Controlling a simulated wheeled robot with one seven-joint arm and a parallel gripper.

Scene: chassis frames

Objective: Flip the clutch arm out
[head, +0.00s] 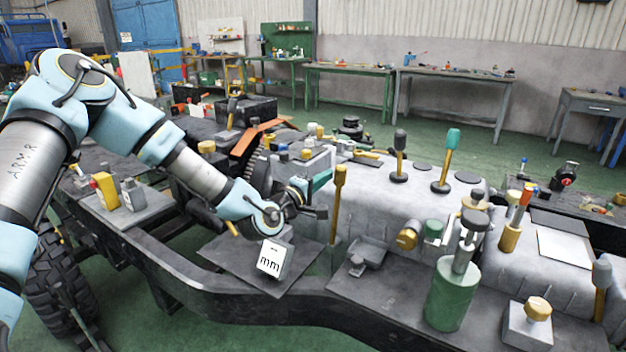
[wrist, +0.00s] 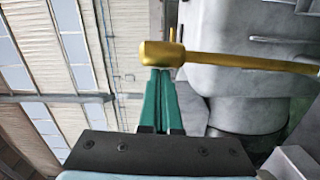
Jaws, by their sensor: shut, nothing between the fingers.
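A gold lever with a thick knob (head: 340,174) stands upright beside the grey housing in the head view. No label shows whether it is the clutch arm. In the wrist view the knob (wrist: 160,54) lies across the picture at the fingertips, and its rod (wrist: 245,63) runs to the right. My gripper (head: 327,177) is just left of the knob, its teal fingers pressed together and empty. In the wrist view the tips of my gripper (wrist: 160,74) end at the knob's edge. I cannot tell if they touch it.
A block marked "mm" (head: 271,258) stands on a dark plate below my gripper. Two more levers, one black-knobbed (head: 400,140) and one green-knobbed (head: 452,138), stand to the right on the housing. A green cylinder (head: 452,300) is at the front right.

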